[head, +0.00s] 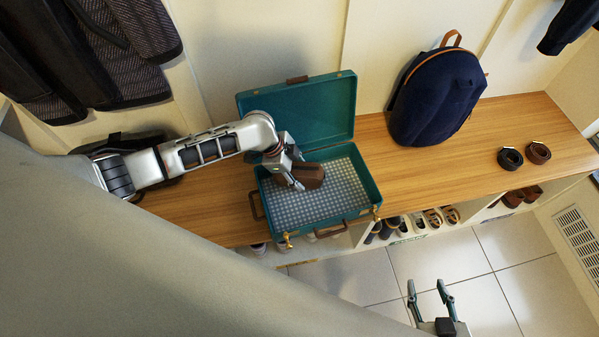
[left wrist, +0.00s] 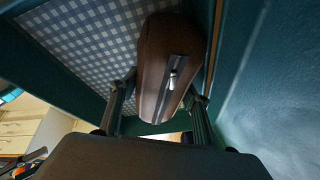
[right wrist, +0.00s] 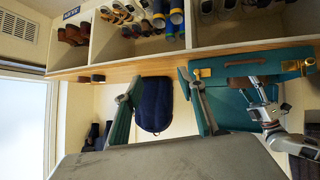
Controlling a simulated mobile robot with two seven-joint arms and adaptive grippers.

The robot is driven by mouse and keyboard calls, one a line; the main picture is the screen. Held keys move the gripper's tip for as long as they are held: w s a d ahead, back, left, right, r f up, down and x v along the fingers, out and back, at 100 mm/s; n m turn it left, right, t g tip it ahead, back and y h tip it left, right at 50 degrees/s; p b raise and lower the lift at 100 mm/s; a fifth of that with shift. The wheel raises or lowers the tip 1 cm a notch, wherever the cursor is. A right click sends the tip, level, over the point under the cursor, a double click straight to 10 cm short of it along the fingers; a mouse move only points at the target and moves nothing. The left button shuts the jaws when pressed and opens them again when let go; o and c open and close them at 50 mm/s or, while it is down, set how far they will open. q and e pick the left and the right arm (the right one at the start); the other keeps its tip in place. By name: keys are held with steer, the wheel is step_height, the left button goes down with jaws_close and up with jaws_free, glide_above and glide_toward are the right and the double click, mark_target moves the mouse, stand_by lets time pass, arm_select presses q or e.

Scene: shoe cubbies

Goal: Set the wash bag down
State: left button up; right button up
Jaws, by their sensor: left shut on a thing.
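The wash bag (head: 309,175) is a brown, rounded pouch with a dark zip. It is inside the open teal suitcase (head: 368,177), over the back part of its checked lining. My left gripper (head: 294,182) is shut on the wash bag. In the left wrist view the bag (left wrist: 167,65) lies between the two fingers (left wrist: 158,108), close to the suitcase wall. I cannot tell whether the bag touches the lining. My right gripper (head: 431,296) is open and empty, in front of the bench over the tiled floor.
The suitcase stands on a wooden bench (head: 480,130) with its lid up behind. A navy backpack (head: 436,100) and two rolled belts (head: 511,158) are to the right. Shoe cubbies with several shoes (head: 433,218) are below. Dark coats (head: 100,60) hang at upper left.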

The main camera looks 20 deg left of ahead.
arm_select(q)
steer(key=shift+f, duration=0.15)
steer(key=o, duration=0.9)
